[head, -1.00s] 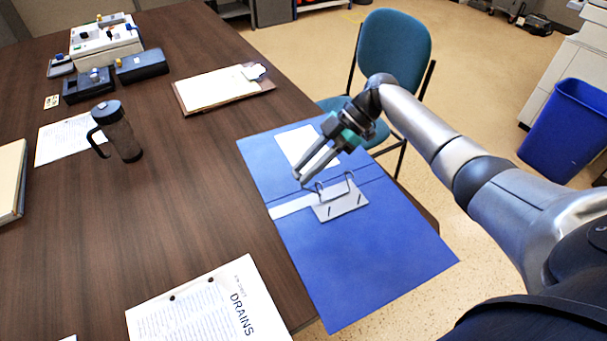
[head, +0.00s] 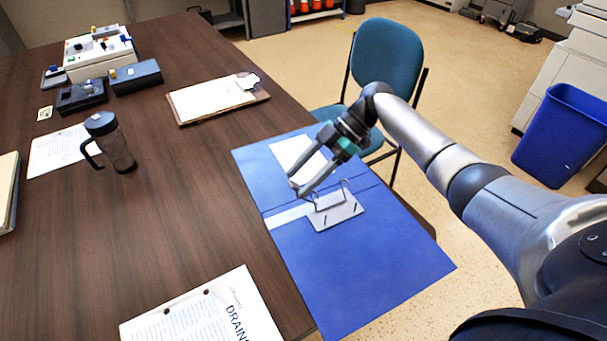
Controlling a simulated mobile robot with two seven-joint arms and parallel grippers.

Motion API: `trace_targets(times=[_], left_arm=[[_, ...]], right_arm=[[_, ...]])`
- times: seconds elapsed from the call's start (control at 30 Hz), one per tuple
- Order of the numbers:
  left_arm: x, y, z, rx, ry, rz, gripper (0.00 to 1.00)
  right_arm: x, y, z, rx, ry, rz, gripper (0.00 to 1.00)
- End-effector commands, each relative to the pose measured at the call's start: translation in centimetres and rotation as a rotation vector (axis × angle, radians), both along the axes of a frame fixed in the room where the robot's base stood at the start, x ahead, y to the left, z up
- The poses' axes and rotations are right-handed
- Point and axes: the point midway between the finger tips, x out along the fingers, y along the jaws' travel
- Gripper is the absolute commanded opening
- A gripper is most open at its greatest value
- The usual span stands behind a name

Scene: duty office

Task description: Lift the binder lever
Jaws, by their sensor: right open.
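The blue binder (head: 370,270) lies open and flat near the right edge of the table, partly over the edge. Its metal ring mechanism (head: 336,211) sits on a grey plate in the middle of the binder, with two arched rings standing up. My right gripper (head: 298,188) is open, its fingers pointing down and left at the left end of the mechanism. The lever cannot be made out clearly; the fingertips cover that area. I cannot tell whether a fingertip touches it. My left gripper is not in view.
A punched paper stack marked "DRAINS" (head: 205,315) lies at the table's front. A clipboard (head: 215,98), a dark press jug (head: 110,145) and desk boxes (head: 98,55) are farther back. A teal chair (head: 388,60) stands beyond the binder. A blue bin (head: 565,135) stands right.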

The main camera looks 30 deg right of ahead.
Motion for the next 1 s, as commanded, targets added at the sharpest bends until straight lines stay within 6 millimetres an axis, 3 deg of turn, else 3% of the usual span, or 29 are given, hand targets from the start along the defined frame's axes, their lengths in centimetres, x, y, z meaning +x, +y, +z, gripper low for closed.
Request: trace_targets(times=[0.27,0.7,1.0], left_arm=[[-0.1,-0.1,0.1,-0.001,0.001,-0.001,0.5],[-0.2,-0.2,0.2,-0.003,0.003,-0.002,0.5],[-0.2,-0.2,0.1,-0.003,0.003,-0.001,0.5]], right_arm=[[0.1,-1.8,1.6,-0.002,-0.003,-0.002,0.62],[0.0,-9.5,8.4,0.0,-0.003,-0.004,0.62],[-0.1,-11.4,9.9,0.0,0.0,-0.001,0.62]])
